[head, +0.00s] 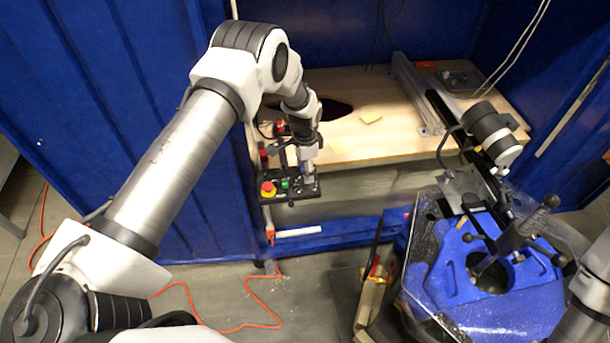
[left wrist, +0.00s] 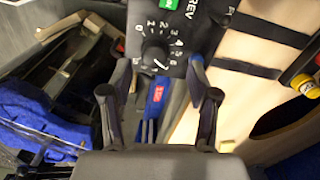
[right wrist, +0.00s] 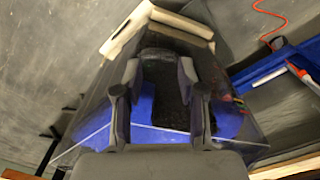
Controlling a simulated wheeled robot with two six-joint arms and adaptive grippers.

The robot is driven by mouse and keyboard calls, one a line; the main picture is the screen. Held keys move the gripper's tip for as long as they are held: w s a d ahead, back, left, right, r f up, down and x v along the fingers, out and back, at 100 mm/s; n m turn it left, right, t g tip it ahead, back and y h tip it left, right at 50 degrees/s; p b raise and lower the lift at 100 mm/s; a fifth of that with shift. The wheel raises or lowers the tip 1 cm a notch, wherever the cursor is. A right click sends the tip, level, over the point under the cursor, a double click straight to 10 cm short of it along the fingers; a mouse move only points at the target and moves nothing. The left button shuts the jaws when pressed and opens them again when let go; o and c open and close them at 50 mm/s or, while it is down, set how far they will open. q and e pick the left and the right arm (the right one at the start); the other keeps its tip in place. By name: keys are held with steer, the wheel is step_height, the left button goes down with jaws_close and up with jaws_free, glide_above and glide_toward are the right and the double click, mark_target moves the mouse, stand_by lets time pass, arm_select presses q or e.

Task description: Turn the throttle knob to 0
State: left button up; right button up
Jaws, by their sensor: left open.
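The throttle knob (left wrist: 154,58) is a small black knob with a white pointer mark, on a dark panel (left wrist: 196,28) with a numbered dial around it. The pointer mark looks turned to the lower right, near the high end of the numbers. My left gripper (left wrist: 160,74) is open, its fingertips on either side of the knob; I cannot tell whether they touch it. In the head view my left gripper (head: 308,177) is over the control box (head: 292,193) and hides the knob. My right gripper (right wrist: 161,72) is open and empty above a blue and black surface.
A red and yellow emergency stop (head: 268,188) sits on the box's left end. A green button (left wrist: 168,4) is beside the dial. A wooden bench top (head: 375,140) lies behind. A blue fixture (head: 445,265) stands at right. An orange cable (head: 250,326) lies on the floor.

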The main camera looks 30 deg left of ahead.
arm_select(q)
steer(key=f, duration=0.3)
steer(key=shift+s+d+p, duration=0.3)
steer(key=shift+s+p, duration=0.05)
steer(key=shift+w+f, duration=0.1)
steer(key=shift+f, duration=0.25)
steer(key=shift+a, duration=0.15)
steer(key=shift+c, duration=0.3)
jaws_close()
steer(key=shift+b, duration=0.3)
